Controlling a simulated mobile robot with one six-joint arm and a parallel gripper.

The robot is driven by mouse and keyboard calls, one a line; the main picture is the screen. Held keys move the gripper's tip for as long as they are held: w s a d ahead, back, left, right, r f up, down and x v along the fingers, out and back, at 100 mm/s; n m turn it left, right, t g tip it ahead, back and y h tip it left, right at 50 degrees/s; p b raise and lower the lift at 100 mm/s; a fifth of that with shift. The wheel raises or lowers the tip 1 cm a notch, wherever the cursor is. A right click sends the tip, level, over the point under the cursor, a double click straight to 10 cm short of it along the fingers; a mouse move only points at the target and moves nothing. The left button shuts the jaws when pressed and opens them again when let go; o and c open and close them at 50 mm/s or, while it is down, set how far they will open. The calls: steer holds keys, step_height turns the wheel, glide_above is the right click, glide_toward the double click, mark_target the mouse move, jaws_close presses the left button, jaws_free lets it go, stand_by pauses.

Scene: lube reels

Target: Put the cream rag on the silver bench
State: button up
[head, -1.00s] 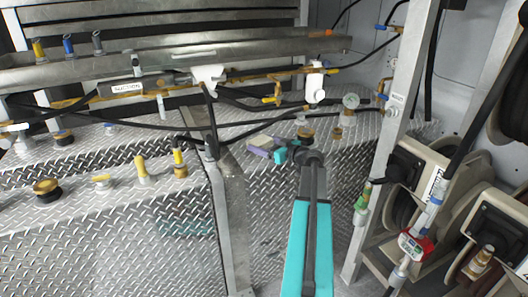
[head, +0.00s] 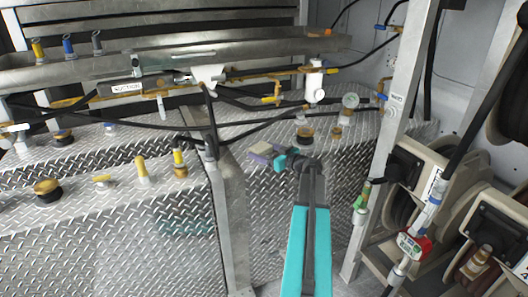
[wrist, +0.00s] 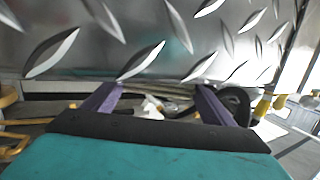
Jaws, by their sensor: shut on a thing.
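My gripper (head: 263,154) is at the end of my teal arm, close to the silver diamond-plate bench (head: 350,152). In the wrist view its two purple fingers (wrist: 156,100) stand apart, with the patterned metal of the bench (wrist: 100,45) very near, filling the upper part. A small pale patch at the fingertips (head: 257,160) in the head view fits the cream rag, held in the jaws. Its shape is too small to make out, and it cannot be told whether it touches the bench.
Yellow and brass fittings (head: 141,170) stand on the left bench section. Hoses and a metal tray (head: 170,63) run behind. An upright post (head: 390,150) and hose reels (head: 415,190) stand at the right. A pressure gauge (head: 350,101) is near the back.

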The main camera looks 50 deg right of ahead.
steer(key=shift+f+b, duration=0.25)
steer(key=shift+b, duration=0.2)
steer(key=o, duration=1)
steer(key=shift+o, duration=0.2)
steer(key=shift+r+p, duration=0.4)
steer(key=shift+p, duration=0.2)
steer(key=s+r+b, duration=0.1)
steer(key=s+b, duration=0.1)
steer(key=s, duration=1)
steer(key=shift+r, duration=0.25)
steer(key=shift+a, duration=0.1)
